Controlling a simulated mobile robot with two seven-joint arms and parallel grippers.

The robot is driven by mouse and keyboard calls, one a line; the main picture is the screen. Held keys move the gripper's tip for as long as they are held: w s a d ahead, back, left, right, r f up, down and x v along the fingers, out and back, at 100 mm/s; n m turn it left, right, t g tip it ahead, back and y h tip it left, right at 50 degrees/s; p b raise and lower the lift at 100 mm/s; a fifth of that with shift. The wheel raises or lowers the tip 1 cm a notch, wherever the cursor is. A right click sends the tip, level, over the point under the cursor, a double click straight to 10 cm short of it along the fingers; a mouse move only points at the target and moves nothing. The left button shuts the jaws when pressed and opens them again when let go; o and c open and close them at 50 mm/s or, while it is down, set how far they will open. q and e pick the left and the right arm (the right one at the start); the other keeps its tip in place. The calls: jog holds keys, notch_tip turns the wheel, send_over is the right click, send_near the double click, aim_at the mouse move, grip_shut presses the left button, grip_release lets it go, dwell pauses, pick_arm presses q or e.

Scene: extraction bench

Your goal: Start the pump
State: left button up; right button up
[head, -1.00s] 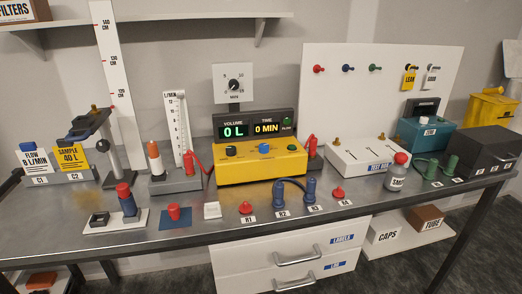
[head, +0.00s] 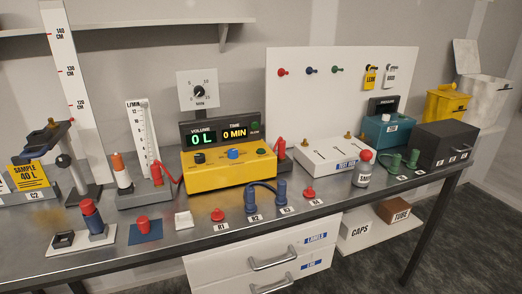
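A yellow box (head: 229,176) stands at the middle of the bench; I cannot tell for sure that it is the pump. It has a black knob (head: 199,158), a blue knob (head: 233,154) and a small dark green knob (head: 261,151) on top. The display panel (head: 221,131) behind it reads VOLUME 0 L and TIME 0 MIN, with a dark green round part (head: 255,127) at its right end. A dial marked MIN (head: 199,90) stands above the panel. Neither of my grippers is in view.
A flow scale (head: 142,130) and an orange-white cylinder (head: 121,171) stand left of the yellow box. Red and blue plugs stand along the front, by labels R1 to R4. A white box (head: 335,153) and teal box (head: 388,132) are right. The bench's front strip (head: 200,247) is clear.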

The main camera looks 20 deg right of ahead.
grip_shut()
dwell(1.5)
